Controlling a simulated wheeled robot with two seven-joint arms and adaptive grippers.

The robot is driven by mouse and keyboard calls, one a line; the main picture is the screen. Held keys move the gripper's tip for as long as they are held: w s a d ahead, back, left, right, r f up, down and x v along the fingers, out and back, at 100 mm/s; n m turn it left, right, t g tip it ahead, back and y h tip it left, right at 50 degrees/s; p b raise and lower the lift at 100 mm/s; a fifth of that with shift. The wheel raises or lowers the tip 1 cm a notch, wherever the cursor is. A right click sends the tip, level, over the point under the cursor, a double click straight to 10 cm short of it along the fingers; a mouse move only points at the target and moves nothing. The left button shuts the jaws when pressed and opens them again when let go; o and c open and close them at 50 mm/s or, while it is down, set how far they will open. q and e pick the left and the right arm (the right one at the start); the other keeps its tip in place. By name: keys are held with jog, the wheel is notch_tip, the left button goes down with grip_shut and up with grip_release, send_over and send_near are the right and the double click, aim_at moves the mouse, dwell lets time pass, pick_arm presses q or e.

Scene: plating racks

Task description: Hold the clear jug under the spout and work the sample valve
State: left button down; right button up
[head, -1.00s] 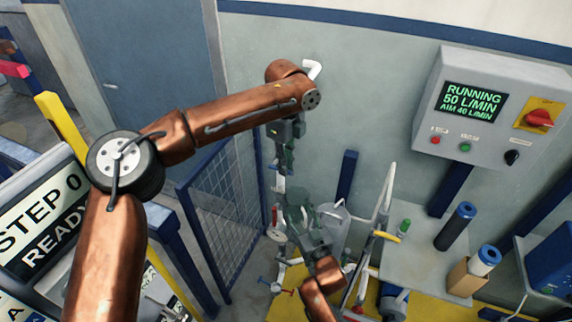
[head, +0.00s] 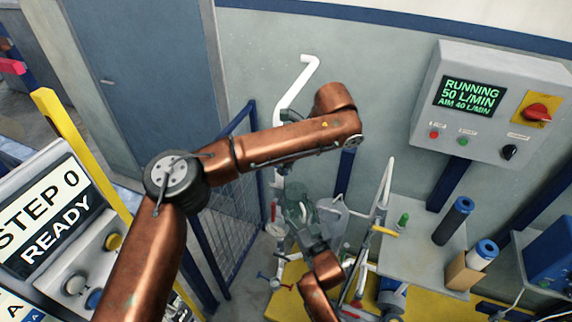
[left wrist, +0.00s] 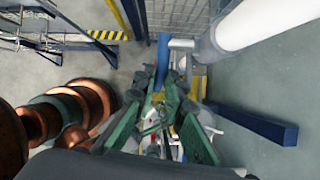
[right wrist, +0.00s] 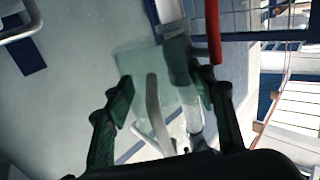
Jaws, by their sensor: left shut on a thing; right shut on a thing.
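The left gripper (left wrist: 172,105) appears shut on a blue handle (left wrist: 162,62), next to the thick white pipe. In the head view it is hidden behind my left forearm. The right gripper (head: 298,212) is lower, in front of the pipework, and shows in the right wrist view (right wrist: 168,98). Its fingers are on either side of the clear jug (right wrist: 145,62), a pale green see-through body with a grey handle-like strip between the fingers. A grey pipe end (right wrist: 178,58), possibly the spout, overlaps the jug; whether it sits over the opening I cannot tell.
The control panel (head: 480,70) reads RUNNING, 50 L/MIN, AIM 40 L/MIN. A blue mesh fence (head: 222,215) stands left of the white pipe (head: 293,85). A red handle (right wrist: 213,30) is close to the right gripper.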

pick_arm(q)
jog(key=c, duration=2)
grip_release()
jog(key=v, duration=1.2)
